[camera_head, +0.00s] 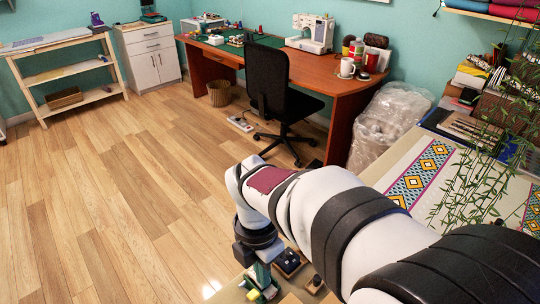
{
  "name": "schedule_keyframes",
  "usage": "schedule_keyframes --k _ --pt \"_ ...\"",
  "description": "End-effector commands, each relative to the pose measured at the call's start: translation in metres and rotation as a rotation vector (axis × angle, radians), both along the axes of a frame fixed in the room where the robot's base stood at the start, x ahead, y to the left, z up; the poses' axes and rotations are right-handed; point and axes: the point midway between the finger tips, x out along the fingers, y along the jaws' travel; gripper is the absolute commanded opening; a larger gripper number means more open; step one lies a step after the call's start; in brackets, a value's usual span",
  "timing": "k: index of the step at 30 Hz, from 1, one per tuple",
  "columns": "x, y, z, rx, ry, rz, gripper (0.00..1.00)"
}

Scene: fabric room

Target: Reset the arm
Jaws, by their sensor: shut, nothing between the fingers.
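My white and black arm reaches from the lower right corner to the bottom middle and bends down at the wrist. My gripper (257,258) hangs from the dark wrist ring, pointing down over the near work surface. It is shut and holds nothing. Its fingertips are hard to make out against small green and yellow items (262,280) below it. I cannot tell whether it touches them.
A light table (405,160) with patterned cloth (420,172), a trailing plant (475,185) and boxes is at the right. A black chair (268,85) and wooden desk (345,88) stand beyond. The wood floor (110,190) is open at left.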

Motion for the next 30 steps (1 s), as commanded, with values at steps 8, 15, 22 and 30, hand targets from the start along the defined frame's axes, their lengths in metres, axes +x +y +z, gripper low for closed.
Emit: schedule_keyframes --k 8,15,22,30 --pt "-0.025 -0.030 0.018 0.011 -0.010 -0.517 0.00" --pt "-0.115 -0.083 0.037 0.004 0.055 -2.055 0.00" --pt "-0.157 -0.091 0.031 -0.044 0.147 -2.789 0.00" --pt "-0.159 -0.091 0.030 -0.052 0.156 -2.838 0.00"
